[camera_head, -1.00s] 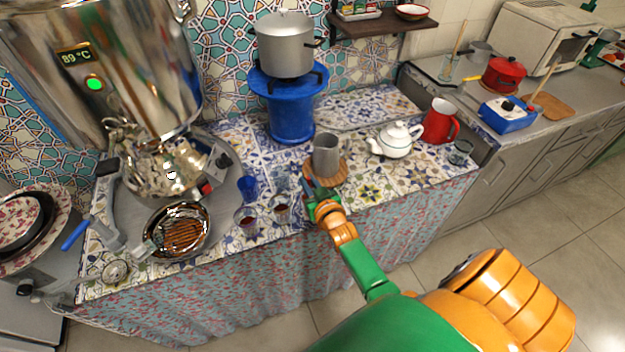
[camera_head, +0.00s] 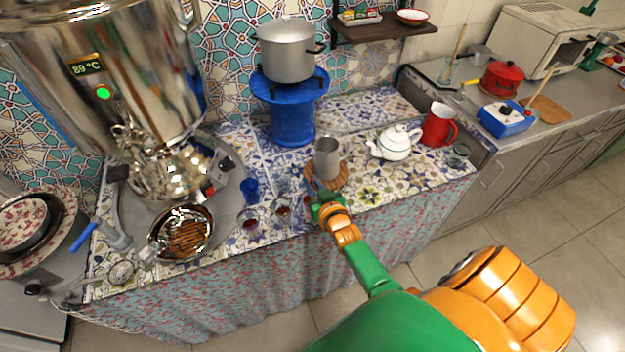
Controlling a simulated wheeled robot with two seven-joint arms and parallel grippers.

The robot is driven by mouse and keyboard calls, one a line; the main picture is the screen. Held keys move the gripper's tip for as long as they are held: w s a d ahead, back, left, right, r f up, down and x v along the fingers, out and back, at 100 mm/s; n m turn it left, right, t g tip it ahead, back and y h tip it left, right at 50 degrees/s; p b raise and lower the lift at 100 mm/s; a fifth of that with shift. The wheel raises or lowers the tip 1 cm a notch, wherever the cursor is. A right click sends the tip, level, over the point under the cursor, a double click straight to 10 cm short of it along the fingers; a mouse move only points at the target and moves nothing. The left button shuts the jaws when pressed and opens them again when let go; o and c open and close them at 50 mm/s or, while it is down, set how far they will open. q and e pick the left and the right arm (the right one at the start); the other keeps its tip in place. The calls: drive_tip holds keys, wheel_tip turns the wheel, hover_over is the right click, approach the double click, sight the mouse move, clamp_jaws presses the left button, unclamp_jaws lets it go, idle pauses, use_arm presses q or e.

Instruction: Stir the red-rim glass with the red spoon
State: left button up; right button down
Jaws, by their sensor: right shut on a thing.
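Two small clear glasses with dark reddish contents stand near the front edge of the tiled counter, a left one (camera_head: 250,223) and a right one (camera_head: 283,209). Which has the red rim is too small to tell. My right gripper (camera_head: 318,203) is just right of the right glass, in front of the grey mug (camera_head: 327,158). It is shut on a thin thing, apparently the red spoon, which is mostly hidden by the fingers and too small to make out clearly. My left gripper is not in view.
A blue glass (camera_head: 250,190) stands behind the two glasses. The mug sits on a round wooden coaster (camera_head: 341,178). A white teapot (camera_head: 394,143) and red pitcher (camera_head: 439,125) stand right. The samovar (camera_head: 100,75) and a pan (camera_head: 181,233) are left.

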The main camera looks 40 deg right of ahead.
wheel_tip(320, 180, up, 5)
drive_tip(key=p, duration=0.3)
drive_tip(key=shift+f+p, duration=0.1)
drive_tip(key=shift+p, duration=0.25)
drive_tip(key=shift+r, duration=1.1)
wheel_tip(320, 180, up, 5)
idle(0.3)
